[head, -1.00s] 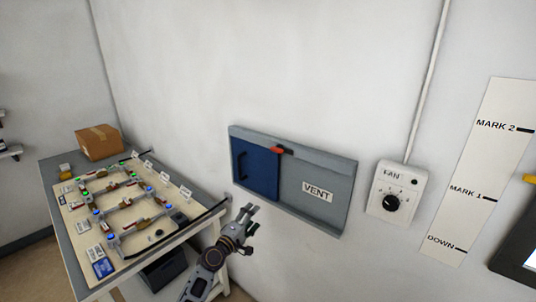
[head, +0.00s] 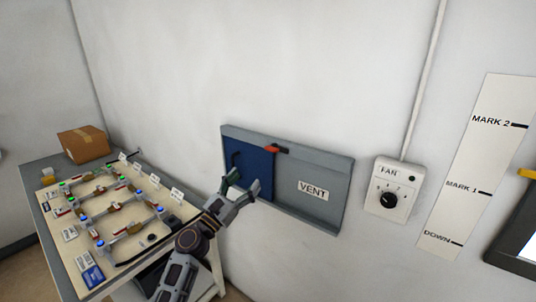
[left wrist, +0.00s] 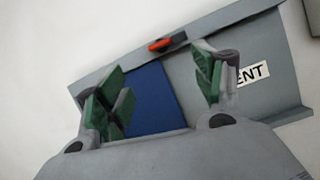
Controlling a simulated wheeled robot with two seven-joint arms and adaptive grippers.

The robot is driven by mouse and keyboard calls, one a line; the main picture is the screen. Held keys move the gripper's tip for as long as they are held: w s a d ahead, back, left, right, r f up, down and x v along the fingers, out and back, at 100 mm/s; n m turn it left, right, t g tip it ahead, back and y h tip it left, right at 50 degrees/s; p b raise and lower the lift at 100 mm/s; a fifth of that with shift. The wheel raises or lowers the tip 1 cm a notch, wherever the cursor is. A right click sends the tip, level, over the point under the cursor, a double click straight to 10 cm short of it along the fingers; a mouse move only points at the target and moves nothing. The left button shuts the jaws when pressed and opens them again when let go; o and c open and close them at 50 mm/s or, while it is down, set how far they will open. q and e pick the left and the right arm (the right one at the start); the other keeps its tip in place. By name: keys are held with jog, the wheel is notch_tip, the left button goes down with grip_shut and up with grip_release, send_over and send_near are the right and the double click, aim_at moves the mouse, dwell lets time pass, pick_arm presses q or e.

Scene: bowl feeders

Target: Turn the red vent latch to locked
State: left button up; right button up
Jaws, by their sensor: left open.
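The red vent latch (head: 272,149) sits at the top of the vent, by the upper right corner of the blue sliding door (head: 262,170). It looks roughly level along the top rail. In the left wrist view the red latch (left wrist: 160,45) shows above and between the fingers. My left gripper (head: 239,188) is open and empty, in front of the lower part of the blue door and below the latch. In the left wrist view its green-padded fingers (left wrist: 160,85) are spread apart. My right gripper is not in view.
The grey vent frame (head: 335,185) is fixed to the wall, with a VENT label (head: 313,191). A fan dial box (head: 392,190) is to its right. A table (head: 30,180) with a circuit board and a cardboard box (head: 83,145) stands at left.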

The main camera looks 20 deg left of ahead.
pick_arm(q)
jog(key=shift+n, duration=0.8)
jog(key=shift+w, duration=0.1)
jog(key=p, duration=0.2)
send_near(278, 148)
jog(key=shift+a, duration=0.95)
jog(key=shift+p+x, duration=0.9)
jog(key=shift+x, duration=2.8)
jog(key=shift+w+a+f, duration=0.1)
jog(key=shift+f, duration=0.1)
jog(key=shift+c, duration=0.4)
jog(key=c, duration=0.9)
